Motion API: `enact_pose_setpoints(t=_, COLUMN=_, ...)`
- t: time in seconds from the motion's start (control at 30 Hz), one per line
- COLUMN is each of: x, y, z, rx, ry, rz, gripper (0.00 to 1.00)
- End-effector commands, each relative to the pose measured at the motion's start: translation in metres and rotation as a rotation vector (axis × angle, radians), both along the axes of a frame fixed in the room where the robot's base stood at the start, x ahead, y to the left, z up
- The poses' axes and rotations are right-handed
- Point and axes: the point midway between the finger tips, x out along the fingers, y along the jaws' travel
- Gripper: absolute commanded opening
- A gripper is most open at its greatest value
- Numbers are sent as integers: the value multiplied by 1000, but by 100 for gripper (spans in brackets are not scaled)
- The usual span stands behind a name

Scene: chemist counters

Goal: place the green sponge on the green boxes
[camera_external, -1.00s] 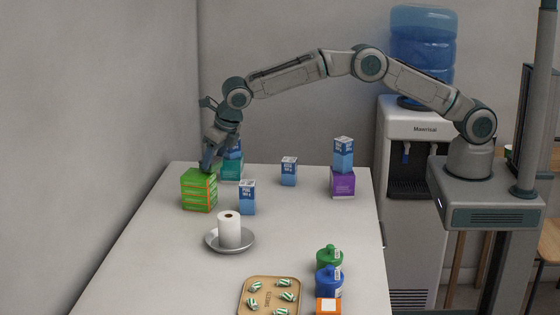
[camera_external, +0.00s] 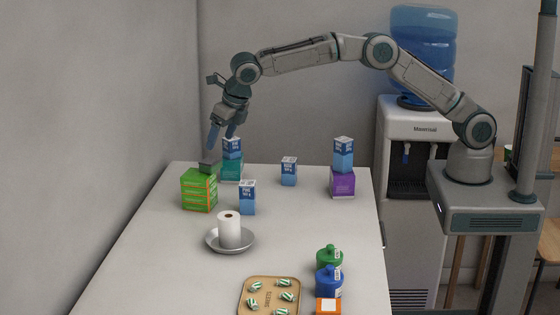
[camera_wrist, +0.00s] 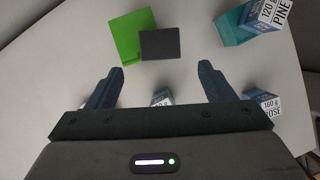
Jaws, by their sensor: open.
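The green boxes (camera_external: 198,193) stand stacked at the table's far left. A dark grey flat block (camera_external: 209,162), apparently the sponge seen on its grey side, lies on the back right part of the stack. In the wrist view the grey block (camera_wrist: 160,44) overlaps the green top (camera_wrist: 128,36) and reaches past its edge; no green shows on it. My gripper (camera_external: 221,143) is open and empty above the block. Its fingers (camera_wrist: 160,68) are apart and clear of the block in the wrist view.
A teal box (camera_external: 231,173) with a blue-white carton (camera_external: 232,148) stands close behind the stack. Another carton (camera_external: 247,198) stands at its right. A paper roll (camera_external: 229,229) on a dish is nearer.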

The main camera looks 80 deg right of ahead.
Motion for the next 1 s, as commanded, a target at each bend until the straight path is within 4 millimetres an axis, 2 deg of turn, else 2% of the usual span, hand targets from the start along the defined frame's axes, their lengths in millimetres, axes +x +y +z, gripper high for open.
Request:
enact_pose_setpoints(t=0.2, x=-13, y=6, z=33, rx=0, ry=-1, rz=1, gripper=76)
enact_pose_setpoints(t=0.57, x=-24, y=4, z=52, rx=18, ry=-6, rz=-45, gripper=76)
enact_pose_setpoints(t=0.67, x=-42, y=-3, z=69, rx=65, ry=-24, rz=-155, gripper=76)
enact_pose_setpoints(t=0.77, x=-70, y=-15, z=90, rx=135, ry=-45, rz=-331, gripper=76)
enact_pose_setpoints(t=1.0, x=-157, y=-47, z=128, rx=326, ry=-100, rz=-813, gripper=76)
